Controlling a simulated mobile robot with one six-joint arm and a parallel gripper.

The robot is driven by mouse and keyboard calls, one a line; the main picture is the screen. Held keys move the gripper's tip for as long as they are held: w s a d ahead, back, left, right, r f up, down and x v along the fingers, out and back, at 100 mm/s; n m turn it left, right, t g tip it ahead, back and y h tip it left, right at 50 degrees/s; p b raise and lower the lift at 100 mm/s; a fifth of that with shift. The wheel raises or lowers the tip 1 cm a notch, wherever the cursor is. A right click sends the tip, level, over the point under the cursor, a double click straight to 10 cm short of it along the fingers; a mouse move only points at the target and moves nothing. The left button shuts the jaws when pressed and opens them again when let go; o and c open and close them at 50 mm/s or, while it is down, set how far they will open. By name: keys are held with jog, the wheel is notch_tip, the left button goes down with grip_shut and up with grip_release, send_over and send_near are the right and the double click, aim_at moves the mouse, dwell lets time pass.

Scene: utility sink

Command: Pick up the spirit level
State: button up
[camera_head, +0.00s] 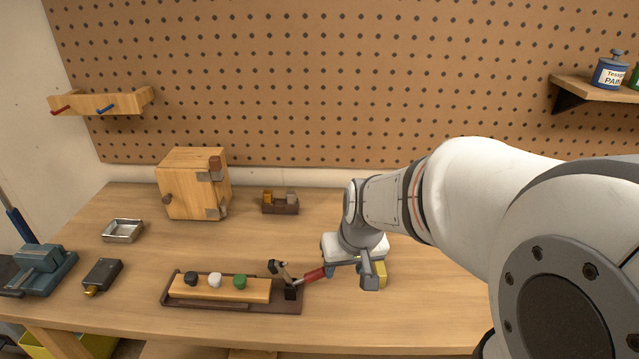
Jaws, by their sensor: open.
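A yellow block-like thing (381,273), which may be the spirit level, shows just beside and partly behind my gripper (369,275) at the right of the bench's middle. Most of it is hidden by my gripper, so its full shape and length cannot be told. My gripper is open and points down, low over the bench. One grey finger is in front of the yellow thing's left side. I cannot tell whether they touch or whether the yellow thing is between the fingers.
Left of my gripper, a clamp's red handle (316,274) reaches close to it from a dark fixture (240,305) holding a wooden bar with three knobs. A wooden box (185,190), small block holder (281,207), metal tray (123,231), black device (102,273) and vise (42,265) stand farther left.

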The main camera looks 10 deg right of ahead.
aim_at(379, 267)
jog(key=shift+m+t+h, duration=0.5)
jog(key=shift+m+h, duration=0.2)
jog(key=shift+m, duration=0.2)
jog(key=w+d+f+p, duration=0.2)
jog(key=w+d, duration=0.2)
jog(key=w+d+f+p, duration=0.2)
jog(key=w+d+p, duration=0.1)
jog(key=w+d, duration=0.1)
jog(key=w+d+f+p, duration=0.2)
jog(key=w+d, duration=0.2)
jog(key=shift+w+d+p, duration=0.15)
jog(key=shift+w+p, duration=0.1)
jog(key=shift+p, duration=0.05)
jog(key=x, duration=0.2)
jog(key=b+x, duration=0.1)
jog(key=x, duration=0.2)
jog(key=d+b+x, duration=0.1)
jog(key=x, duration=0.2)
jog(key=shift+w+d+f, duration=0.1)
jog(key=shift+w+d, duration=0.05)
jog(key=shift+w, duration=0.2)
jog(key=shift+c, duration=0.2)
grip_shut()
